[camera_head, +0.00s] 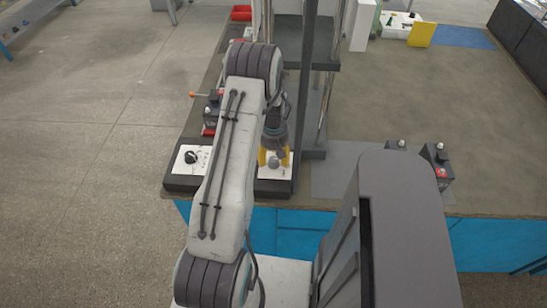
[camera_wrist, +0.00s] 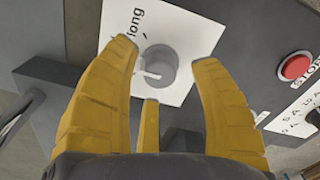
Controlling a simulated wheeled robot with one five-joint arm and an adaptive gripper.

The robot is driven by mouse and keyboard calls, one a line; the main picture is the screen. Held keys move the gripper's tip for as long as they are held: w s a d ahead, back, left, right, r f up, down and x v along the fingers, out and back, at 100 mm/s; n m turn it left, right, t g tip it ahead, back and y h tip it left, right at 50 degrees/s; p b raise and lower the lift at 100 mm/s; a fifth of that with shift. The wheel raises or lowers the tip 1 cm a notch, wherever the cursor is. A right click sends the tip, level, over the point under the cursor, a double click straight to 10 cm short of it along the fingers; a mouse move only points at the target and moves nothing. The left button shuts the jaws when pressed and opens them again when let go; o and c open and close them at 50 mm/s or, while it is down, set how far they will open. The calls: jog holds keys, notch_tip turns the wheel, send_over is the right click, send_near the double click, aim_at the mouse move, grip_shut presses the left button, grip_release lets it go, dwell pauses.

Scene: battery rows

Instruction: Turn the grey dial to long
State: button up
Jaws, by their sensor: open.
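The grey dial (camera_wrist: 160,66) is a round knob on a white plate (camera_wrist: 183,30). A white pointer mark on it points to the left in the wrist view. The printed word "long" is at the plate's upper left; other lettering is partly hidden by a finger. My gripper (camera_wrist: 163,58) has yellow fingers, spread open on either side of the dial, with a third finger below it. I cannot tell whether any finger touches the dial. In the head view my gripper (camera_head: 273,157) points down over the panel's right part and largely hides the dial.
A red stop button (camera_wrist: 295,66) sits on the panel at the right of the wrist view. A black knob (camera_head: 191,157) on a white plate is left of my arm. Dark batteries (camera_head: 437,160) stand on the bench at right. The bench's far right is mostly clear.

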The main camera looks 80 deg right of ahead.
jog(key=shift+f, duration=0.4)
grip_shut()
dwell(0.5)
